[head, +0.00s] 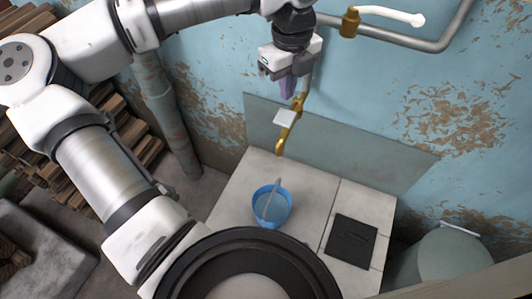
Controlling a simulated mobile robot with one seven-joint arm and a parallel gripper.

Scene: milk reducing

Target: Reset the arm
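My gripper (288,82) hangs at the upper middle of the head view, pointing down in front of the blue wall. A small purplish part shows between or in front of its fingers; I cannot tell if it is a finger or a held thing. The gripper is high above the counter, apart from the blue pot (261,216). The pot stands on the pale tiled counter (234,208), and a grey stick-like utensil (271,199) leans in it. My arm arches over the left and top of the view.
A pipe (430,44) runs along the wall at upper right. A dark square plate (351,241) lies on the counter's right. Stacked wood (125,128) is at left.

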